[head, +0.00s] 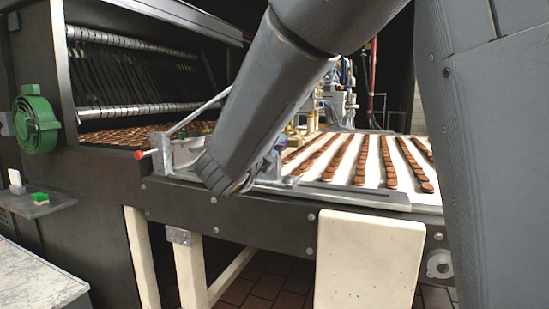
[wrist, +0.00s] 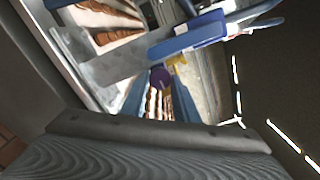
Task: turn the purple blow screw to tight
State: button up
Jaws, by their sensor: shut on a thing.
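The purple blow screw (wrist: 160,77) shows as a small, dark round knob in the middle of the wrist view, beside the tip of a blue bar (wrist: 187,36). In the head view I cannot make the screw out; my arm covers that part. My gripper (head: 226,182) is at the metal fittings on the machine's near edge, largely hidden behind my own arm. How far the screw is turned cannot be told.
A conveyor (head: 398,196) with rows of brown biscuits runs to the right of my arm. A green wheel (head: 37,120) is at far left. A cream panel (head: 369,262) hangs below the edge.

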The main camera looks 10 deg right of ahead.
jog(key=shift+f+m+b, duration=0.15)
jog(key=shift+m+b, duration=0.3)
jog(key=shift+m, duration=0.05)
jog(key=o, duration=0.8)
jog(key=shift+s, duration=0.1)
jog(key=v, duration=0.7)
jog(key=shift+s+a, duration=0.25)
jog(key=shift+s, duration=0.05)
